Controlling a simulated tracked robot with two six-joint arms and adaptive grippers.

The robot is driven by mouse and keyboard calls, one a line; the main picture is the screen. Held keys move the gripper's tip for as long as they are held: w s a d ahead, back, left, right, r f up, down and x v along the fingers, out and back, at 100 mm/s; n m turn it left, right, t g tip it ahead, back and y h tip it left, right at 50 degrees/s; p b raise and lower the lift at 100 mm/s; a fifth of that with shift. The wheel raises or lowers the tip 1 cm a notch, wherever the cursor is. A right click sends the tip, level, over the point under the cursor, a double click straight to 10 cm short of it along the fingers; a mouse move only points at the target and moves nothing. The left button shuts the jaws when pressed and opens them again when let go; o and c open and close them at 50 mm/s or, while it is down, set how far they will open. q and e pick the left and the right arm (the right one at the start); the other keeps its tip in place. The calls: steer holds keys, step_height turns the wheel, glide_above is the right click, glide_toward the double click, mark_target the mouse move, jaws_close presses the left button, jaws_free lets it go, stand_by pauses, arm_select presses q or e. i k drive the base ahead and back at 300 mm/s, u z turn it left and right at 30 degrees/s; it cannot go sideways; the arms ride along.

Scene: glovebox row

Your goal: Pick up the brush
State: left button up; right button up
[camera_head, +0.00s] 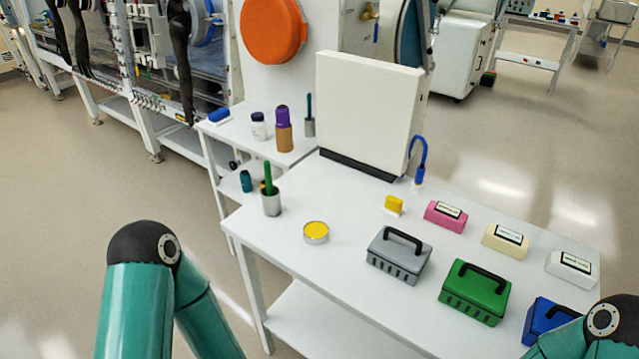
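A small yellow block with a white lower edge (394,204) sits on the white table (345,200), in front of the upright white panel; it looks like a small brush, but it is too small to be sure. A blue piece with a pale underside (219,115) on the side shelf at the left also has a brush-like shape. Neither is touched by anything. Teal links of both my arms show at the bottom left and bottom right, but neither gripper is in view.
The table holds a metal cup with a green stick (271,203), a yellow-topped tin (316,232), and grey (399,256), green (475,292) and blue (548,322) toolboxes. Pink (445,216), cream (506,241) and white (571,268) labelled boxes stand behind. The white panel (369,110) blocks the back.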

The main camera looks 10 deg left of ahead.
mark_target(266, 168)
steer(key=i, duration=0.25)
steer(key=z, duration=2.35)
steer(key=k, duration=2.1)
steer(key=u, duration=1.15)
steer(key=i, duration=1)
steer(key=z, duration=0.05)
